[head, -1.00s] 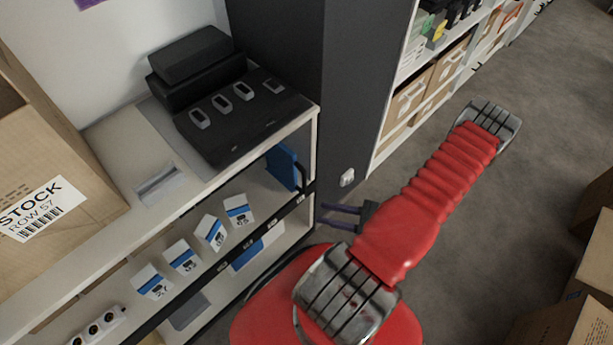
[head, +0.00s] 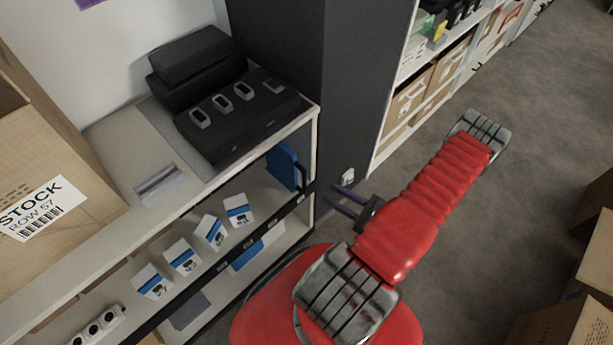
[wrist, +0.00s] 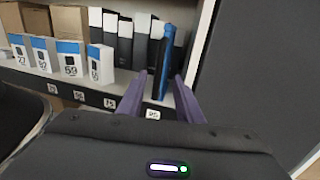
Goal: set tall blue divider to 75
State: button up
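The tall blue divider (wrist: 168,62) stands upright at the right end of a shelf row in the wrist view. In the head view it shows as a blue panel (head: 283,167) inside the shelf's right end. My gripper (wrist: 159,75) is open, its two purple fingers pointing at the shelf on either side of the divider in the picture. In the head view my gripper (head: 331,196) is apart from the shelf, to its right, and empty. A label (wrist: 153,113) below the divider seems to read 95; the label left of it (wrist: 110,103) may read 75.
White-and-blue cartons (wrist: 70,58) stand on the shelf to the left, with several black and white binders (wrist: 125,38) behind. A dark panel (head: 352,90) rises right of the shelf. A black device (head: 240,115) sits on top. Brown boxes (head: 570,320) stand at right.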

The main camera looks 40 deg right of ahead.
aim_at(304, 178)
jog(key=shift+x, duration=6.3)
jog(key=shift+f, duration=0.1)
jog(key=shift+c, duration=0.4)
grip_shut()
